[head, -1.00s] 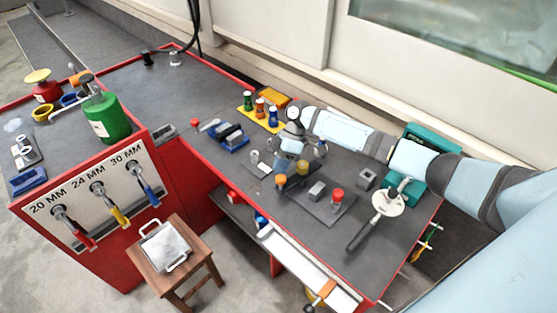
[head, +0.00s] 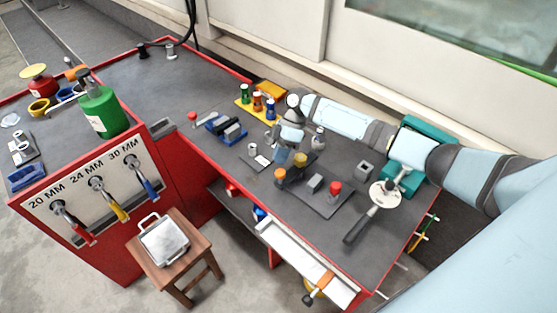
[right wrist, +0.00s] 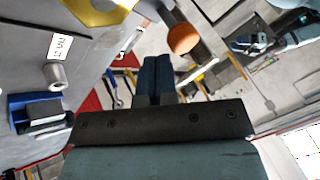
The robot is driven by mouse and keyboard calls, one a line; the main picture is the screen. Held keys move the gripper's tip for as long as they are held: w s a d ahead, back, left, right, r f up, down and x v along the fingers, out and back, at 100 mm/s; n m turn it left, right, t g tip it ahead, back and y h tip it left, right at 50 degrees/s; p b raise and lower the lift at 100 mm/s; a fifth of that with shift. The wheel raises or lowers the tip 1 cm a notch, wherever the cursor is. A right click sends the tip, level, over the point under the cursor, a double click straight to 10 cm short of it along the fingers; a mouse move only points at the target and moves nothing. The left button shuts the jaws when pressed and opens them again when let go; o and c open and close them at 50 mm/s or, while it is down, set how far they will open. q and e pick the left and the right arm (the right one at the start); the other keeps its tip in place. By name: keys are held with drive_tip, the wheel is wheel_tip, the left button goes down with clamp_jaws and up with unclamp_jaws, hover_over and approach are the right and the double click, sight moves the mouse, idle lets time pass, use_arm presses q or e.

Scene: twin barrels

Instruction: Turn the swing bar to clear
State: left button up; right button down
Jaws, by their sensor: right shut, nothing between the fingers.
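A dark plate (head: 322,207) lies on the bench, carrying an orange-capped post (head: 280,174), a yellow-capped post (head: 299,160), a red-capped post (head: 334,188) and a grey block (head: 316,183). I cannot make out which part is the swing bar; my gripper may hide some of it. My right gripper (head: 279,160) points down just behind the orange-capped post, its blue fingers together and empty. In the right wrist view, the shut fingers (right wrist: 155,70) show beside the orange cap (right wrist: 183,38), apart from it in the picture. My left gripper is not in view.
Left of the plate are a small labelled card (head: 258,163) and a blue vise (head: 226,130). Behind stands a yellow rack (head: 245,104) of coloured bottles. To the right are a small grey block (head: 364,173) and a round-disc tool (head: 385,194) with a dark handle. A wooden stool (head: 180,274) stands in front.

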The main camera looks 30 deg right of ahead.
drive_tip(key=v, duration=1.2)
drive_tip(key=shift+b, duration=0.3)
